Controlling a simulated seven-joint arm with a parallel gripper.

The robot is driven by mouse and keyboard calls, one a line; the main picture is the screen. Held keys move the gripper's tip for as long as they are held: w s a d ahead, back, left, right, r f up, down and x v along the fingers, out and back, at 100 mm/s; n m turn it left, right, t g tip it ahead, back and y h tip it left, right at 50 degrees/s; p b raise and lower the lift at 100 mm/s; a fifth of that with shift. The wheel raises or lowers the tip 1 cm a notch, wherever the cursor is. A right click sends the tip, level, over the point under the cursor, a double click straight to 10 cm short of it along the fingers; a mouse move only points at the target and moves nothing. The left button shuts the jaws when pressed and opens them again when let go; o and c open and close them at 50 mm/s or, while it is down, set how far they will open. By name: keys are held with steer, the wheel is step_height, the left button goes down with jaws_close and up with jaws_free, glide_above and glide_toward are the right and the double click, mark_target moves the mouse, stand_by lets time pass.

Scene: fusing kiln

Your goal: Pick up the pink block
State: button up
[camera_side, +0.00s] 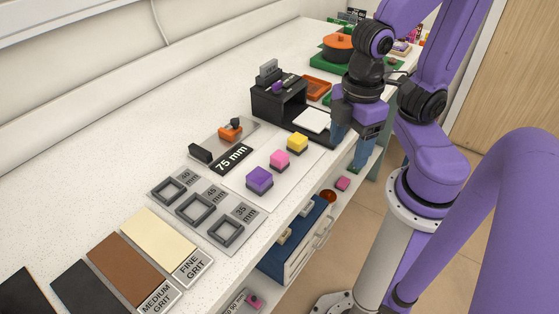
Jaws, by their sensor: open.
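The pink block (280,161) sits on a light grey plate (240,182) on the white counter. It stands between a purple block (259,180) at its lower left and a yellow block (297,142) at its upper right, apart from both. My gripper (350,141) is to the right of the blocks, near the counter's front edge, with its blue fingers pointing down. The fingers are apart, with nothing visible between them. My gripper is not touching the pink block.
A small black kiln (277,106) with a white slab (312,121) in front stands behind the blocks. A "75 mm" label (233,158) and an orange-topped tool (230,131) lie left. Square frames (196,208) and grit sheets (160,238) are nearer. Another small pink item (343,183) lies below counter level.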

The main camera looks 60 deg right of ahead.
steer(key=w+a+r+n, duration=0.1)
steer(key=w+r+n, duration=0.1)
steer(key=w, duration=0.5)
step_height(320, 180, up, 2)
steer(key=n, duration=0.3)
glide_above(279, 155)
steer(key=f, duration=1)
steer(key=shift+s+d+f, duration=0.1)
steer(key=shift+s+f, duration=0.2)
steer(key=shift+w+f, duration=0.2)
steer(key=shift+f, duration=3)
steer(key=c, duration=1.1)
steer(key=shift+r, duration=0.15)
